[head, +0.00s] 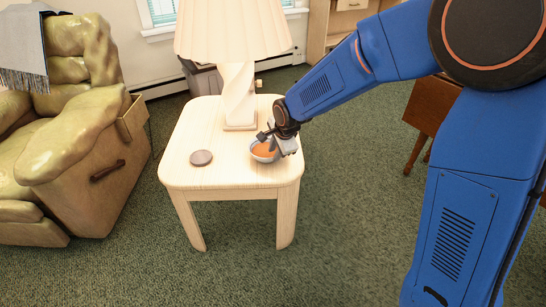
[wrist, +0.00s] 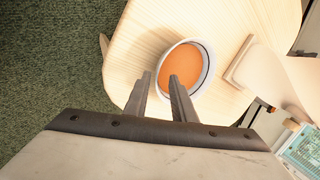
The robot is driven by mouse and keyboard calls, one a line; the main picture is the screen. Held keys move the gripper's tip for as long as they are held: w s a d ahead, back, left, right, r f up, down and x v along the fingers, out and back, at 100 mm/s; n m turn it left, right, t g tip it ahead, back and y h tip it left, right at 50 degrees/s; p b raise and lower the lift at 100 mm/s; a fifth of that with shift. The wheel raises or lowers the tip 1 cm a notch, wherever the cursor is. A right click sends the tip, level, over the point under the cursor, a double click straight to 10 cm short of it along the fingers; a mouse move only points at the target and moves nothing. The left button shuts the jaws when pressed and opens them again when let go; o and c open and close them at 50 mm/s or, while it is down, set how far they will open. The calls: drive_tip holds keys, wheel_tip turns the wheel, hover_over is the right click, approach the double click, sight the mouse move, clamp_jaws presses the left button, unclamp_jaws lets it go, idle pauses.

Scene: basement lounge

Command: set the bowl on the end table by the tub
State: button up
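The bowl (head: 264,152), grey outside and orange inside, rests upright on the pale wooden end table (head: 225,178), near its right side. It also shows in the wrist view (wrist: 183,64), close to the table's rounded edge. My gripper (head: 270,138) is low at the bowl. In the wrist view its fingers (wrist: 160,78) stand apart, one outside the near-left rim and one over the orange inside. The rim lies between them with a visible gap. Whether either finger touches the bowl cannot be told. I cannot make out a clear tub.
A lamp (head: 238,95) with a pleated shade stands at the table's back. A brown disc (head: 201,157) lies on the table's left side. A grey bin (head: 203,78) is behind the table. A greenish armchair (head: 80,150) stands left. Carpet in front is clear.

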drive_tip(key=v, duration=0.6)
drive_tip(key=shift+r, duration=0.2)
drive_tip(key=shift+s+d, duration=0.1)
drive_tip(key=shift+s, duration=0.05)
drive_tip(key=s+d+r+n, duration=0.2)
drive_tip(key=s+d+r, duration=0.15)
drive_tip(key=d, duration=0.35)
drive_tip(key=s+d+r+n+h, duration=0.1)
drive_tip(key=s+d+r+n, duration=0.15)
drive_tip(key=s+d, duration=0.3)
drive_tip(key=s+d+r+n, duration=0.1)
drive_tip(key=s+d+r, duration=0.25)
drive_tip(key=d, duration=0.35)
drive_tip(key=s+d+n, duration=0.3)
drive_tip(key=s+d, duration=0.2)
drive_tip(key=s, duration=0.4)
drive_tip(key=s+d+n+h, duration=0.1)
drive_tip(key=s+d+n, duration=0.3)
drive_tip(key=s, duration=0.6)
drive_tip(key=shift+d+f, duration=0.25)
drive_tip(key=shift+d, duration=0.7)
